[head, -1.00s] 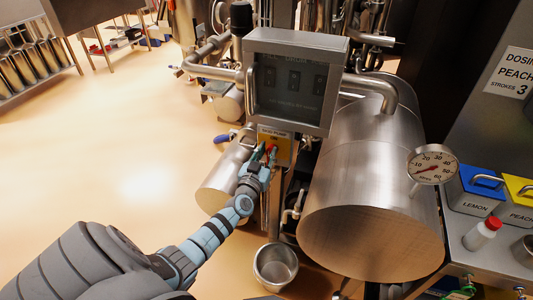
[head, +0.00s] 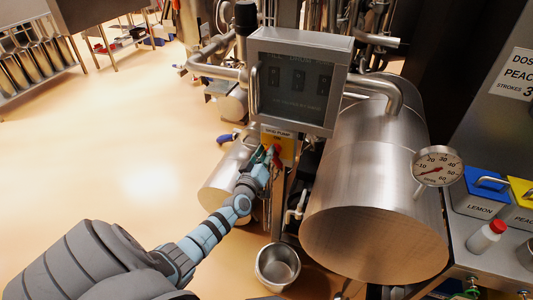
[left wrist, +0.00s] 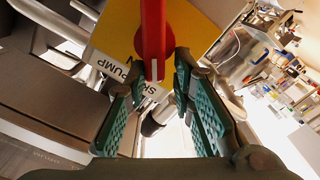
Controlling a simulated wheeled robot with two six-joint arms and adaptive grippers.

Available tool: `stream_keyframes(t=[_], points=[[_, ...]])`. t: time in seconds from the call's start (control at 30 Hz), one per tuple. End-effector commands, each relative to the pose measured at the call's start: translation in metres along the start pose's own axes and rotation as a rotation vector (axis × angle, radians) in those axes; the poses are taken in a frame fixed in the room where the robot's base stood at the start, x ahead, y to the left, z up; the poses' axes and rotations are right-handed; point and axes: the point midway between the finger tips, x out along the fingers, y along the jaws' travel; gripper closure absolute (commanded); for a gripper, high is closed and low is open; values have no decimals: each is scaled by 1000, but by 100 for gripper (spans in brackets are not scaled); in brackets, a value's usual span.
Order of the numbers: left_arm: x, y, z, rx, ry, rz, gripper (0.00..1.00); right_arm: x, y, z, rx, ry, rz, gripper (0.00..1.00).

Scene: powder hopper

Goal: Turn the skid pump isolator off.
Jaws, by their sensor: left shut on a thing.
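The skid pump isolator is a yellow plate (head: 288,146) under the grey display box, with a red handle (head: 277,153). In the left wrist view the yellow plate (left wrist: 198,28) carries the upside-down word PUMP, and the red handle (left wrist: 153,30) has a white line at its near end. That end points towards the lettering. My left gripper (head: 267,158) is at the handle. In the left wrist view its green fingers (left wrist: 154,78) stand on either side of the handle's end, shut on it. Part of the lettering is hidden. My right gripper is not in view.
The display box (head: 297,83) hangs just above the isolator. A large steel drum (head: 375,190) stands to the right, with a dial gauge (head: 437,167). A steel bucket (head: 278,266) is on the floor below. Open floor (head: 120,150) lies to the left.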

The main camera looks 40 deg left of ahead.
Motion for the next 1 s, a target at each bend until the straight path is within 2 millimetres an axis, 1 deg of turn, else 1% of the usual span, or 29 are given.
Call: stream_keyframes(t=[0.03,0.6,0.8,1.0], points=[[0,0,3,-44,-5,2,100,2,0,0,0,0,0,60],[1,-12,5,-585,0,5,100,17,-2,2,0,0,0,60],[1,-15,6,-752,2,7,100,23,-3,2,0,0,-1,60],[2,-16,6,-876,4,10,100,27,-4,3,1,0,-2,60]])
